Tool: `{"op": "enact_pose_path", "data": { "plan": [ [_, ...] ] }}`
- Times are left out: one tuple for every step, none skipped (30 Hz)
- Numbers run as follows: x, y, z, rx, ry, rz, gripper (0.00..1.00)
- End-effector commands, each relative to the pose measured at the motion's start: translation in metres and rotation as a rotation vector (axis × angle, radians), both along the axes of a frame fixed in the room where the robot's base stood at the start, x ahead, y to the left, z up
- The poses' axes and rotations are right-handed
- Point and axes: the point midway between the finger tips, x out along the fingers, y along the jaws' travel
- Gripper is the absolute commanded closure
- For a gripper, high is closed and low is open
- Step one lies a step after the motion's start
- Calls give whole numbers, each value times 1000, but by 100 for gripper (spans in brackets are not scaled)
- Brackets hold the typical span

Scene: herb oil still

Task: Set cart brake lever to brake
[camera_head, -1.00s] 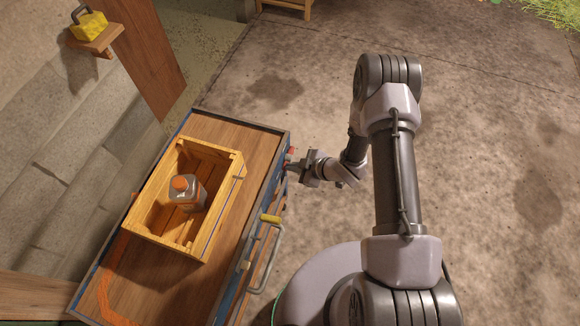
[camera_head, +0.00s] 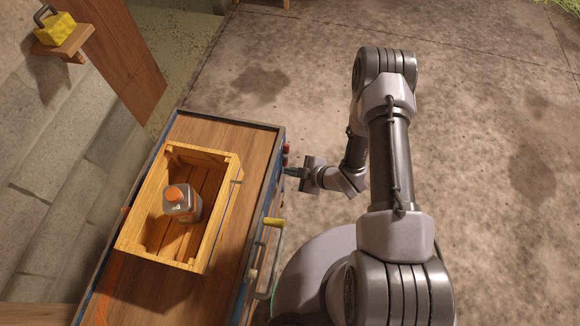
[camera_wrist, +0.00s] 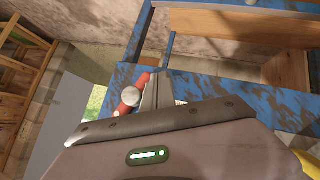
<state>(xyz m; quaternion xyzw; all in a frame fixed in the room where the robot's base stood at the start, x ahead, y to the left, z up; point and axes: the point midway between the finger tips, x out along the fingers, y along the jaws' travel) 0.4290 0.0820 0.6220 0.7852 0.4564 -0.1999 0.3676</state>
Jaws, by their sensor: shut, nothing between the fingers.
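The cart (camera_head: 222,133) has a wooden top and a blue frame. A red lever (camera_head: 286,150), apparently the brake lever, sticks out at the cart's right side near its far corner. In the wrist view the red lever (camera_wrist: 128,102) has a round silver end and lies just left of my fingers. My gripper (camera_head: 289,171) is shut and empty beside the cart's side, a little nearer to me than the lever. The fingertips (camera_wrist: 155,88) also show in the wrist view, close to the lever; I cannot tell whether they touch it.
A wooden crate (camera_head: 226,193) on the cart holds a bottle with an orange cap (camera_head: 180,202). A yellow block-like object (camera_head: 54,29) sits on a wall shelf. The floor to the right is open.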

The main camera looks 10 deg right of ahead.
Motion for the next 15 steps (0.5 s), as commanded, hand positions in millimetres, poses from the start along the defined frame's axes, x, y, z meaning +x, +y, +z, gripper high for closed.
{"op": "enact_pose_path", "data": {
  "plan": [
    [0,0,-3,0,0,0,100],
    [1,0,-4,0,0,0,100],
    [1,0,-5,0,0,0,100],
    [1,0,-6,0,0,0,100],
    [1,-1,-7,0,0,0,100],
    [2,-1,-8,0,0,0,100],
    [2,-1,-9,1,1,-1,100],
    [2,-1,-9,1,1,-1,100],
    [2,-1,-10,0,1,-1,100],
    [2,-1,-11,0,1,-1,100],
    [2,-1,-11,0,1,-1,100],
    [2,-1,-12,0,2,0,100],
    [2,-1,-12,0,2,0,100],
    [2,-1,-12,0,2,0,100],
    [3,-1,-13,0,2,0,100]
  ]
}}
